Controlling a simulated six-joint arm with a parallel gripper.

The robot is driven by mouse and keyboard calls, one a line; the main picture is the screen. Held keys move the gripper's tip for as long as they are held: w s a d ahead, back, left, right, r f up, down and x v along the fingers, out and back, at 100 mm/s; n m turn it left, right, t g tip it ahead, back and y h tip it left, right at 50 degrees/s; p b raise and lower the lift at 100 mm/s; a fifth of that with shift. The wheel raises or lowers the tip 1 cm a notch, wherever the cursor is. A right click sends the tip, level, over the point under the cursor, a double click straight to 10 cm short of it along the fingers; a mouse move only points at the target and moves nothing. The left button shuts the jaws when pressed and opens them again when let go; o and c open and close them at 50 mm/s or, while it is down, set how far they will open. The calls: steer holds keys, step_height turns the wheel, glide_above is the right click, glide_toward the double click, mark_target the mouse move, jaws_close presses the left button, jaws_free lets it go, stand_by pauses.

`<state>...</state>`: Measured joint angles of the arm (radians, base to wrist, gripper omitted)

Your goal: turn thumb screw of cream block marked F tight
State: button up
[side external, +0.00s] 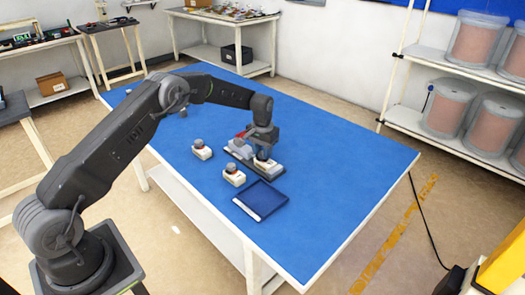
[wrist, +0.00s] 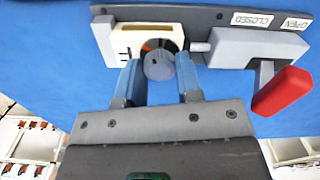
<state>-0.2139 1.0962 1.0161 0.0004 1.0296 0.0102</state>
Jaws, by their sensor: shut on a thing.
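A cream block (wrist: 119,41) sits in a dark fixture (wrist: 198,14) in the wrist view. Its round grey thumb screw (wrist: 159,66) lies between my gripper's two blue fingers (wrist: 160,78), which are shut on it, one on each side. No letter F is readable on the block. In the side external view my gripper (side external: 264,145) points down over this block (side external: 267,164) on the blue table, and the screw is hidden there.
The fixture has a grey clamp with a red handle (wrist: 283,92) and labels reading CLOSED and OPEN. Two other cream blocks with grey knobs (side external: 202,152) (side external: 234,178) stand left of it. A dark blue tray (side external: 259,199) lies in front. The table's right side is clear.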

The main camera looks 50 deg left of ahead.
mark_target(262, 153)
steer(key=shift+m, duration=2)
steer(key=o, duration=0.9)
steer(key=shift+o, duration=0.2)
step_height(262, 153, up, 14)
